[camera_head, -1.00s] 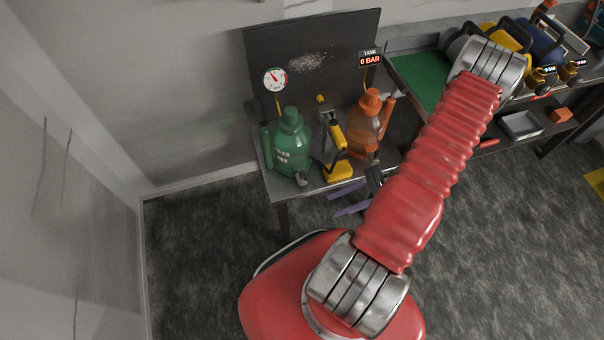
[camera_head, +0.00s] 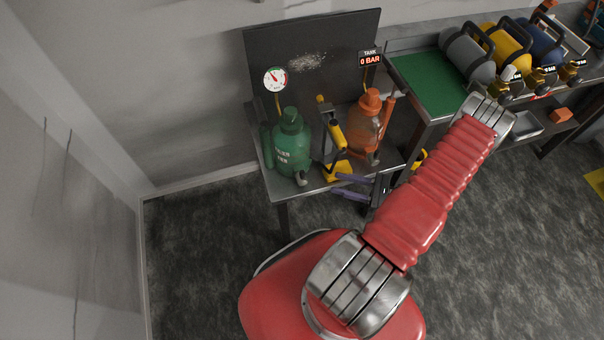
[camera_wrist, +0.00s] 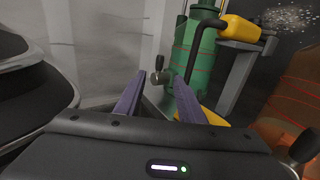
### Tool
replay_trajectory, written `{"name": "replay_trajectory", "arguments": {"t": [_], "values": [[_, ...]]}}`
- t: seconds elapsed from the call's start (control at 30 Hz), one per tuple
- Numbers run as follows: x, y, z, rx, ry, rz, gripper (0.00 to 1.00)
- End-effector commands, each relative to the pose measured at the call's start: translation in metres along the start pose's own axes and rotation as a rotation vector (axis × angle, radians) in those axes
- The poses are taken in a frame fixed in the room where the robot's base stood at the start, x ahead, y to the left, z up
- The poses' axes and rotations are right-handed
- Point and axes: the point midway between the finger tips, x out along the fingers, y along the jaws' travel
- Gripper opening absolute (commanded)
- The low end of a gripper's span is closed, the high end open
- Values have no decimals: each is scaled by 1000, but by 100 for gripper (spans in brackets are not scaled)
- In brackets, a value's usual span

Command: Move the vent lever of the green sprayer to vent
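The green sprayer (camera_head: 291,150) stands upright at the left of the small bench. Its vent lever (camera_head: 301,179), small and grey, sits low on its front. In the wrist view the green sprayer (camera_wrist: 190,55) is ahead, and the lever (camera_wrist: 159,68) with a dark round knob shows between my two purple fingertips in the picture. My gripper (camera_head: 337,184) is open and empty, at the bench's front edge, right of the lever and apart from it. The fingers also show in the wrist view (camera_wrist: 160,77). I cannot read the lever's setting.
A round gauge (camera_head: 275,80) and a 0 BAR tank display (camera_head: 370,59) are behind. Coloured cylinders (camera_head: 506,45) lie on the right bench (camera_head: 425,85). Open floor lies left.

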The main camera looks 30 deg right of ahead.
Motion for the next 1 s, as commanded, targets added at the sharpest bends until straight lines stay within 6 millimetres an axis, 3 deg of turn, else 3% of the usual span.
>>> {"name": "replay_trajectory", "arguments": {"t": [0.47, 1.0], "values": [[12, 0, 0, 1, 2, 3, 36], [79, 1, -1, 1, 2, 5, 36]]}}
